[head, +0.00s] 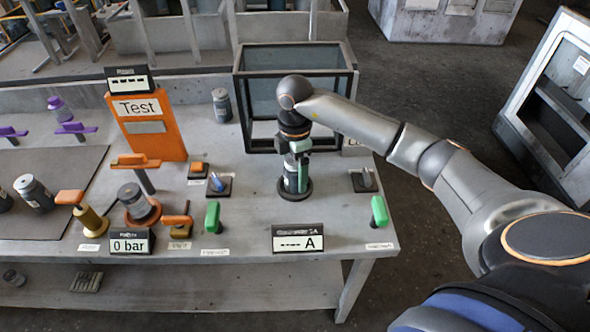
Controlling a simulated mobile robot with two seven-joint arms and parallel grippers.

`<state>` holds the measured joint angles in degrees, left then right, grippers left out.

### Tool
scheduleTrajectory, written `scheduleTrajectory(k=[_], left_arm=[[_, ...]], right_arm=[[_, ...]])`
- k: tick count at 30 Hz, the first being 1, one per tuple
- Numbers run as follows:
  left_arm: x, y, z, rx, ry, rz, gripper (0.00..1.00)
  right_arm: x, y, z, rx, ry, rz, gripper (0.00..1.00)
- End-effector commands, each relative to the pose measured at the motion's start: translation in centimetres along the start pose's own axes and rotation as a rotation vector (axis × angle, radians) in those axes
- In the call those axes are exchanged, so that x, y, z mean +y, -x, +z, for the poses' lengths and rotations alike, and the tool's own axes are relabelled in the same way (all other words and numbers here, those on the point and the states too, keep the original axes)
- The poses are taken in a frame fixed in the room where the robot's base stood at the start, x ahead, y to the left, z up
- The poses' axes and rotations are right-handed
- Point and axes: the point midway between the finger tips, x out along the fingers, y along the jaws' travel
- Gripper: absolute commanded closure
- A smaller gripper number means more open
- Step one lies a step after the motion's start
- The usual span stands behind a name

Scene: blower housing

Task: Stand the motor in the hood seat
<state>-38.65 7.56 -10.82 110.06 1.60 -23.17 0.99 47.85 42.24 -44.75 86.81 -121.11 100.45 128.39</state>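A dark grey cylinder with a pale label, which I take for the motor (289,181), stands upright at a round black ring seat (296,194) on the bench, in front of the glass-sided hood (294,62). My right gripper (299,174) points straight down over it, with a green finger along its right side. The other finger is mostly hidden, so I cannot tell whether the fingers grip the cylinder or stand just clear. Whether it is fully seated is also hidden. My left gripper is out of view.
Green-handled clamps (212,217) (379,211) stand either side. A display (299,239) reading "---- A" is in front. Left are a "0 bar" display (131,243), an orange "Test" board (147,125) and several grey canisters (34,193).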

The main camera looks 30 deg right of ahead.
Motion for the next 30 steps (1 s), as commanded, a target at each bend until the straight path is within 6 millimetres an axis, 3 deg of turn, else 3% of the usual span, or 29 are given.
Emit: scheduleTrajectory(k=[8,13,24,30], left_arm=[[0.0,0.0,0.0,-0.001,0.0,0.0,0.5],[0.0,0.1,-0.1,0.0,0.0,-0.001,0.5],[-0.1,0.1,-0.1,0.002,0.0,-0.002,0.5],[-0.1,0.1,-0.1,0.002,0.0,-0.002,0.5]], right_arm=[[0.0,0.0,0.0,0.0,0.0,0.0,0.06],[0.1,1.1,0.0,0.0,0.001,0.003,0.06],[0.1,8.7,0.0,0.001,0.0,0.005,0.06],[0.1,11.5,0.0,0.0,-0.001,0.002,0.06]])
